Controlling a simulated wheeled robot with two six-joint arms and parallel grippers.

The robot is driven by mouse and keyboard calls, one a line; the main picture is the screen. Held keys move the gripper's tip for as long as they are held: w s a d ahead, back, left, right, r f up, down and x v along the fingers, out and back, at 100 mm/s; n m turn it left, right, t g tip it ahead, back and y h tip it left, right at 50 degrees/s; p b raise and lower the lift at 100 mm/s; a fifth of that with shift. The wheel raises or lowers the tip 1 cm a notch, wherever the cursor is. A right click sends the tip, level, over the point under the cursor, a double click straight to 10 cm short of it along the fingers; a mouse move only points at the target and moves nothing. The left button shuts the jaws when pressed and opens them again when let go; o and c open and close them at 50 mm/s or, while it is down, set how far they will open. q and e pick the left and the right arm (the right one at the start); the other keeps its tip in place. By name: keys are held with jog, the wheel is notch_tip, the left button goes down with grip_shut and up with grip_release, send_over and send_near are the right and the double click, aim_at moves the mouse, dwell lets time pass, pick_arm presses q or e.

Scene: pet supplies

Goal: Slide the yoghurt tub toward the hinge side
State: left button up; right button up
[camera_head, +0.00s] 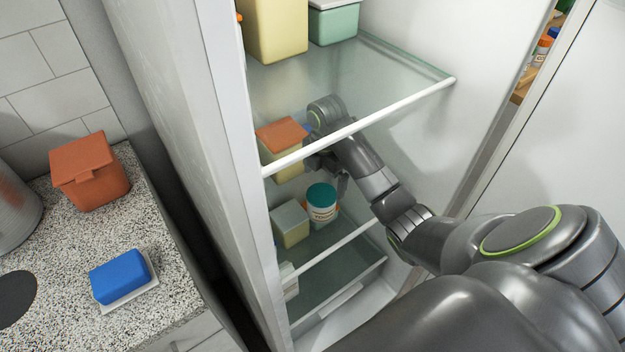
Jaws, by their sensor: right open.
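The yoghurt tub (321,206), white with a teal lid and printed label, stands upright on a lower shelf inside the fridge. A pale yellow box with a grey lid (290,223) stands just left of it. My right gripper (326,165) reaches into the fridge from the right. It is open, above and behind the tub in the picture and apparently apart from it; its fingers are partly hidden by the shelf edge and my wrist. My left gripper is not in view.
An orange-lidded yellow box (281,138) is close left of my right gripper. A glass shelf with a white front edge (405,104) crosses above my forearm. The fridge's left side wall (205,130) bounds the opening. Some free shelf shows in front of the tub.

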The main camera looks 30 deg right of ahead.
aim_at(323, 193)
jog(key=shift+w+r, duration=0.15)
jog(key=shift+d, duration=0.1)
jog(key=shift+f, duration=0.2)
jog(key=shift+f+b, duration=0.6)
jog(key=shift+b, duration=0.15)
notch_tip(323, 193, down, 4)
jog(key=b, duration=0.4)
notch_tip(323, 193, down, 5)
jog(key=shift+r+b, duration=0.1)
jog(key=shift+b, duration=0.2)
jog(key=shift+f, duration=0.85)
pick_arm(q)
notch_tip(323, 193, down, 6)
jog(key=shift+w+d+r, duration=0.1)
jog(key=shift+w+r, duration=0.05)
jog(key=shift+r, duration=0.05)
